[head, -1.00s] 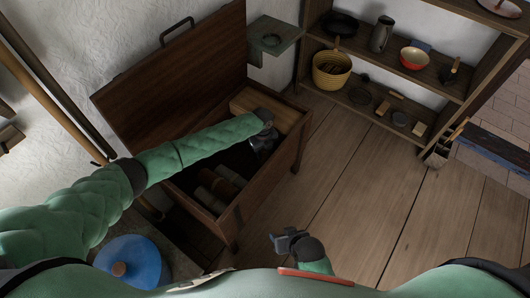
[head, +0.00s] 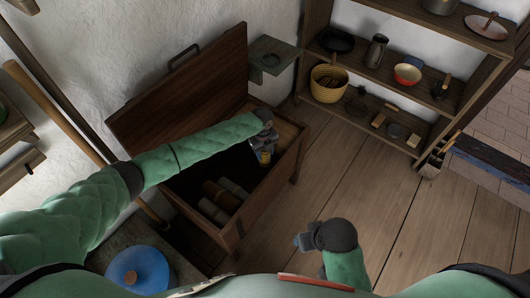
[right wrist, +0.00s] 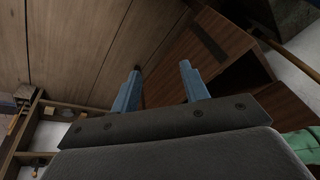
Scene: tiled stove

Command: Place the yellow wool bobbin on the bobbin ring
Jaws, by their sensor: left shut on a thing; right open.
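The yellow wool bobbin (head: 265,157) shows as a small yellow patch at the tip of my left gripper (head: 264,151). The left gripper is shut on it, over the right part of the open wooden chest; the fingers hide much of the bobbin. A round ring (head: 271,60), which looks like the bobbin ring, lies on a small green wall shelf (head: 284,52) behind the chest. My right gripper (head: 302,240) is open and empty, low in front of the chest. Its two blue fingers stand apart in the right wrist view (right wrist: 160,88).
The chest (head: 268,205) holds several brown and grey rolls (head: 221,194); its raised lid (head: 185,95) stands left of the green shelf. A shelf unit with a yellow basket (head: 329,84) and pans is at right. A blue lid (head: 139,268) is at lower left. The floor is clear.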

